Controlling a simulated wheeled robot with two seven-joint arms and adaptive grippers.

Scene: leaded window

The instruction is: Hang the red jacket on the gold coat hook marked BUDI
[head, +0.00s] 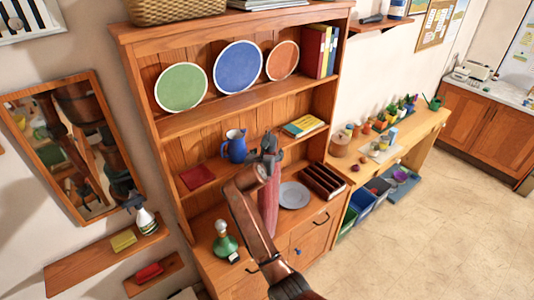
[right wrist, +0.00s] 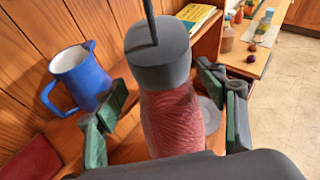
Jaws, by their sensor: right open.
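My right gripper (head: 268,150) is in front of the wooden hutch. In the right wrist view its green-padded fingers (right wrist: 170,115) are open, one on each side of a long red textured thing (right wrist: 172,118) with a grey cap and a thin dark rod on top. In the head view this red thing (head: 269,208) shows upright below the gripper, partly behind my arm. I cannot tell whether it is the jacket. No gap-free contact with the fingers is visible. No gold coat hook or BUDI marking is readable in either view. My left gripper is out of view.
The hutch (head: 180,124) holds plates, a blue jug (head: 234,146), a dark red flat item (head: 198,176), a grey plate (head: 293,195) and a green bottle (head: 225,241). A mirror (head: 72,146) and small shelves (head: 75,268) are left. Floor (head: 440,230) is clear at right.

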